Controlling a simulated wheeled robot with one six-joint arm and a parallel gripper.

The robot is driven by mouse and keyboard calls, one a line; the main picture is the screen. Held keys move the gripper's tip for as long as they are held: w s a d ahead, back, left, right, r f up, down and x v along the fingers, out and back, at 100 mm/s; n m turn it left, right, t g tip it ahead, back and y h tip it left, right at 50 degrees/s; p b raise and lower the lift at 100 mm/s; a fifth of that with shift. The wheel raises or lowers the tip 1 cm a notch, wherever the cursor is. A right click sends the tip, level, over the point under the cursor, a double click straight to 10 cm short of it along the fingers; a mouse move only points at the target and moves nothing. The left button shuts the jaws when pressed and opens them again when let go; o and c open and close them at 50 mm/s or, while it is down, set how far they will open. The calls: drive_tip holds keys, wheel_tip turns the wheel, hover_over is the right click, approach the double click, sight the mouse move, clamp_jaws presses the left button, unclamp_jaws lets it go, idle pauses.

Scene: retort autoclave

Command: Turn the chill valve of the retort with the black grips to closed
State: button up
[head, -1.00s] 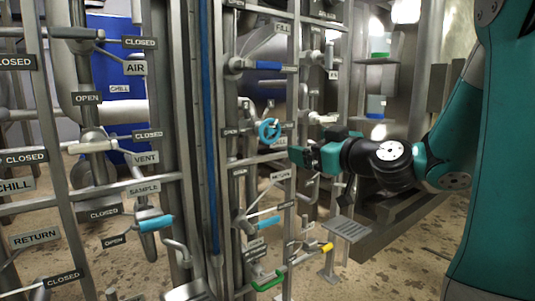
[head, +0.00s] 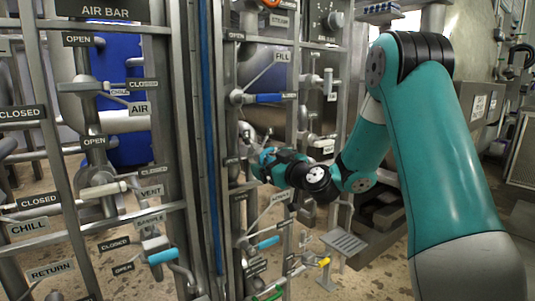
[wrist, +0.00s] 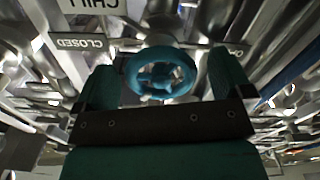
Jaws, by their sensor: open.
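A blue handwheel (wrist: 158,74) shows in the wrist view, next to an upside-down CHILL label (wrist: 92,5) and a CLOSED label (wrist: 79,43). My gripper (wrist: 164,80) is open, one finger on each side of the wheel. I cannot tell whether either finger touches it. In the head view my gripper (head: 264,164) is at the middle pipe rack and hides most of the wheel. I see no black grips on any handle near it.
The rack holds a blue lever (head: 268,99) by the FILL label above, and a light-blue lever (head: 262,244) and a yellow-tipped lever (head: 323,262) below. A neighbouring rack (head: 60,150) with several labelled valves stands at the left. A grey step plate (head: 344,242) is below my arm.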

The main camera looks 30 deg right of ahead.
drive_tip(key=shift+w, duration=1.25)
drive_tip(key=c, duration=0.9)
drive_tip(key=shift+m, duration=0.4)
drive_tip(key=m, duration=0.4)
drive_tip(key=shift+a+m, duration=0.15)
drive_tip(key=shift+m, duration=0.25)
drive_tip(key=m+p, duration=0.2)
drive_tip(key=m, duration=0.4)
drive_tip(key=shift+a, duration=0.15)
drive_tip(key=shift+m, duration=0.3)
